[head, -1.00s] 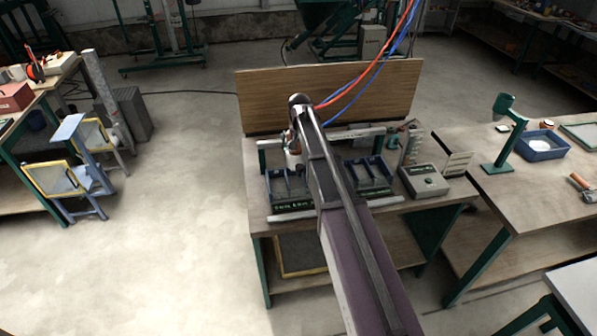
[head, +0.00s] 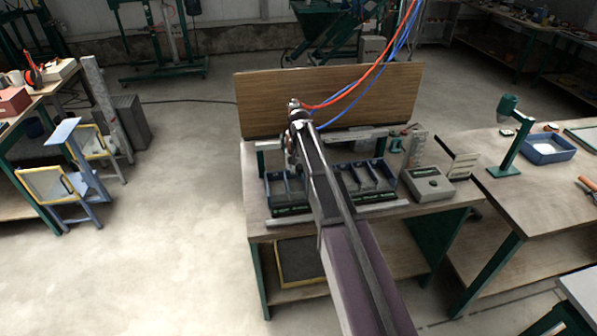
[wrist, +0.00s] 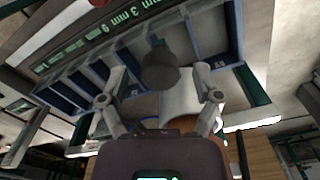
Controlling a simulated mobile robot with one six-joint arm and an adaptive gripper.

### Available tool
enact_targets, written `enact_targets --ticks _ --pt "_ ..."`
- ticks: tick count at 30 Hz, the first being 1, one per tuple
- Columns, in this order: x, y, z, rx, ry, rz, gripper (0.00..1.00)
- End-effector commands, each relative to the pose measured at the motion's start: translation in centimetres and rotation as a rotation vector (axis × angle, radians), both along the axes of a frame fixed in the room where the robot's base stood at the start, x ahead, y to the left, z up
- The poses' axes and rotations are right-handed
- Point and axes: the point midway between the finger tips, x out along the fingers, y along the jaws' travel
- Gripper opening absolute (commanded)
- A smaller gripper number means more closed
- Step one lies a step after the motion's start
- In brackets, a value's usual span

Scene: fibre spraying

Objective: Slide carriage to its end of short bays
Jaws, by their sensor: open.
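My gripper (wrist: 160,98) is open, its two fingers apart. Between and just beyond them in the wrist view are a dark round knob (wrist: 161,72) and a pale curved body (wrist: 188,103), which look like the carriage; I cannot tell whether the fingers touch it. In the head view my arm hides most of this, over the left part of the bays. The blue-walled bays (wrist: 82,85) lie beneath, with a green label strip (wrist: 95,40) reading "3 mm". In the head view the right-hand bays (head: 368,177) show clear of the arm.
A pale rail (head: 350,138) runs behind the bays, before an upright wooden board (head: 330,98). A grey control box (head: 427,184) stands right of the bays. A second table at right holds a green stand (head: 508,140) and a blue tray (head: 548,149).

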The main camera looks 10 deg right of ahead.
Motion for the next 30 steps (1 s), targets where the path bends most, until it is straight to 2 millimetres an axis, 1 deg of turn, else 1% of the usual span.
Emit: enact_targets --ticks 3,14,15,17,18,20,21,23,25,26,30 --pt "-0.01 0.01 -0.47 0.0 0.0 0.0 0.82" --pt "0.0 0.02 -0.49 0.0 0.0 0.0 0.82" --pt "0.0 0.03 -0.49 0.0 0.0 0.0 0.79" --pt "0.0 0.03 -0.49 0.0 0.0 0.0 0.61" --pt "0.0 0.03 -0.49 0.0 0.0 0.0 0.49" --pt "0.0 0.03 -0.5 0.0 0.0 0.0 0.32" --pt "0.0 0.03 -0.5 0.0 0.0 0.001 0.2" --pt "-0.01 0.04 -0.5 0.0 0.0 0.001 0.02" --pt "-0.01 0.04 -0.5 0.0 0.0 0.001 0.0" --pt "-0.01 0.57 -0.5 0.0 0.0 0.002 0.0" --pt "-0.01 0.17 -0.5 0.0 0.0 0.002 0.0"
